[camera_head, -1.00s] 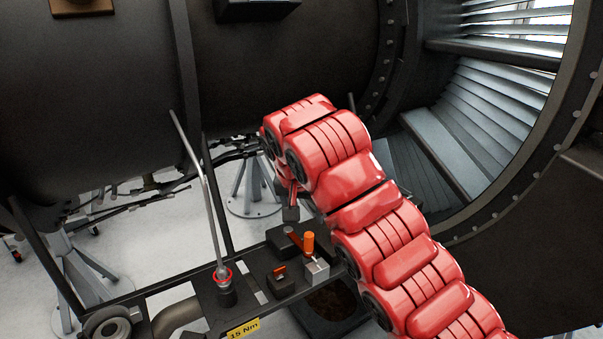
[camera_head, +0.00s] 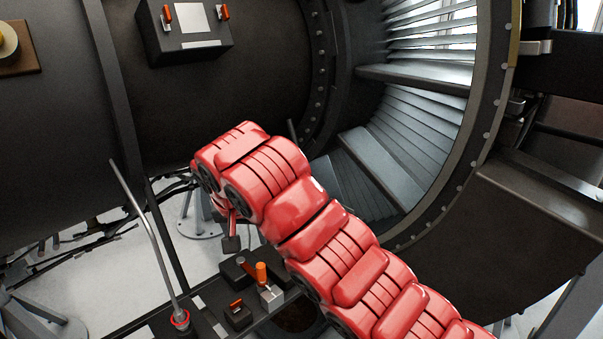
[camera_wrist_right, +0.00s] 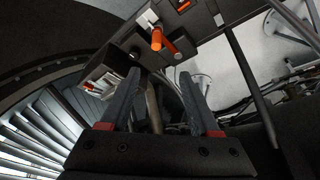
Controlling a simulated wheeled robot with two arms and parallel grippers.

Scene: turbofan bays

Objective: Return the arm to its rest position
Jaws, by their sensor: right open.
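My right arm (camera_head: 300,222) is red and comes in from the lower right in the head view. Its right gripper (camera_head: 231,243) hangs below the bent forearm, small and partly hidden, above the back of the tool cart. In the right wrist view the two dark fingers of the right gripper (camera_wrist_right: 160,80) stand apart with nothing between them. Orange-handled pieces on the cart show beyond the fingertips. My left gripper is in neither view.
The dark tool cart (camera_head: 213,322) holds a long-handled tool (camera_head: 148,240) with a red ring and an orange-handled block (camera_head: 270,294). The dark engine casing (camera_head: 200,100) stands behind, with a box (camera_head: 185,40) on it. The open vaned duct (camera_head: 415,130) lies to the right.

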